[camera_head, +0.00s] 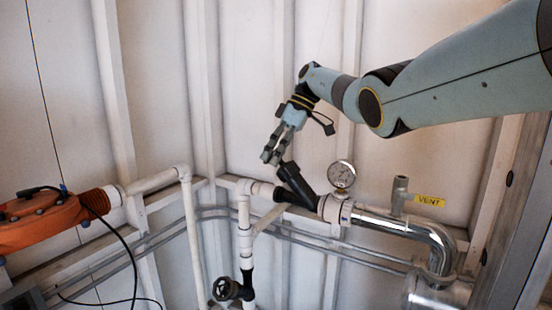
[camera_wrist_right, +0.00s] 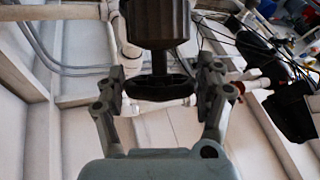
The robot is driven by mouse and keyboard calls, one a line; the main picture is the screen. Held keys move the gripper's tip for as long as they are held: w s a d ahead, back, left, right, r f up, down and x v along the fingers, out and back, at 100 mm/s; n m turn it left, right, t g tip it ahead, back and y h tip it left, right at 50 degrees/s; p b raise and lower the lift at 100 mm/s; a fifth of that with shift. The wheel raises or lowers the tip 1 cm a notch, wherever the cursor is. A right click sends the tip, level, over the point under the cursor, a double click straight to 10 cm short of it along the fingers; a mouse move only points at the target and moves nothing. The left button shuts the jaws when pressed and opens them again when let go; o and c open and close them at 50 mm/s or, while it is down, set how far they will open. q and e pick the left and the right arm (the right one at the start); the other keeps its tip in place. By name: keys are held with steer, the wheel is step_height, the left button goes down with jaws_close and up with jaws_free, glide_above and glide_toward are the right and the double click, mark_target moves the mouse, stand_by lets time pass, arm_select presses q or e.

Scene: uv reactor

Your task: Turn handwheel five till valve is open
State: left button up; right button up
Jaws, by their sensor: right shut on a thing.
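My right gripper (camera_head: 271,158) reaches down from the upper right to the top end of a black angled valve body (camera_head: 294,184) on the white pipe. In the right wrist view, my right gripper (camera_wrist_right: 161,90) has one finger at each side of a black handwheel (camera_wrist_right: 150,88) and is shut on it. The handwheel sits at the end of the dark ribbed valve body (camera_wrist_right: 155,20). In the head view the fingers mostly hide this wheel. No number shows on it. My left gripper is not in view.
A pressure gauge (camera_head: 341,174) and a yellow VENT tag (camera_head: 429,201) are right of the valve. A second black handwheel (camera_head: 228,289) is lower down. An orange unit (camera_head: 45,220) with black cables is at left. A shiny metal pipe (camera_head: 400,226) runs right.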

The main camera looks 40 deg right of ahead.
stand_by(0.4)
steer(key=o, duration=1.1)
steer(key=v, duration=1.2)
steer(key=shift+d, duration=0.1)
